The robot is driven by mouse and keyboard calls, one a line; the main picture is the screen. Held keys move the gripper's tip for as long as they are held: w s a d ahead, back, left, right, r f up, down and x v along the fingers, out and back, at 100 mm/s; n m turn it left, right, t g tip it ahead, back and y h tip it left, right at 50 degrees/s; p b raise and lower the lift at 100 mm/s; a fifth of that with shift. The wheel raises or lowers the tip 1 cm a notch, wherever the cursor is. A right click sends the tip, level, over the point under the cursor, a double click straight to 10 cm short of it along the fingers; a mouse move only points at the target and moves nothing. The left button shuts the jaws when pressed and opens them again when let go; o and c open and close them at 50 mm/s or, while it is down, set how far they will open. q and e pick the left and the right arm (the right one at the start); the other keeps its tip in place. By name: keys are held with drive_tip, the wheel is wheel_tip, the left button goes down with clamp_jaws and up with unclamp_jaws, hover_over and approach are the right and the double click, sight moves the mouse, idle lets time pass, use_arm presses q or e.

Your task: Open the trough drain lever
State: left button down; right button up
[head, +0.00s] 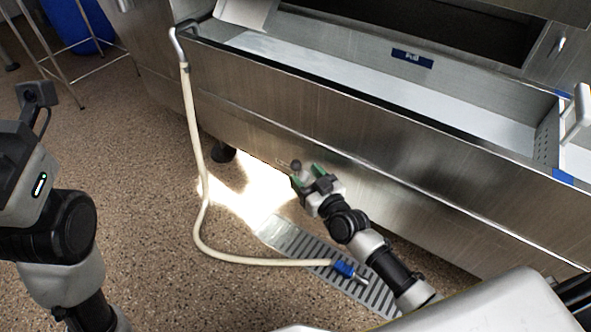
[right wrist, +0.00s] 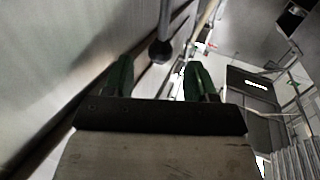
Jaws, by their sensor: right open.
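The steel trough (head: 330,135) runs across the head view. A dark round knob (head: 296,165), which looks like the end of the drain lever, sits low at its front wall. My right gripper (head: 308,177) has green fingers and is open just beside the knob. In the right wrist view the knob (right wrist: 160,52) hangs on a thin rod (right wrist: 165,18), between and slightly beyond the open fingertips (right wrist: 158,75). No contact with the knob can be made out. The lever's joint is hidden. My left arm shows at the left; its fingers are out of frame.
A cream hose (head: 196,150) hangs from the trough's left corner and runs over the floor to a blue nozzle (head: 344,269). A slotted floor grate (head: 290,240) lies beneath my right arm. A blue barrel (head: 75,22) and metal stand are at upper left. Left-centre floor is clear.

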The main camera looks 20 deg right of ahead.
sight(299, 169)
drive_tip(key=b+x, duration=0.1)
drive_tip(key=x, duration=0.4)
drive_tip(key=shift+b, duration=0.3)
clamp_jaws()
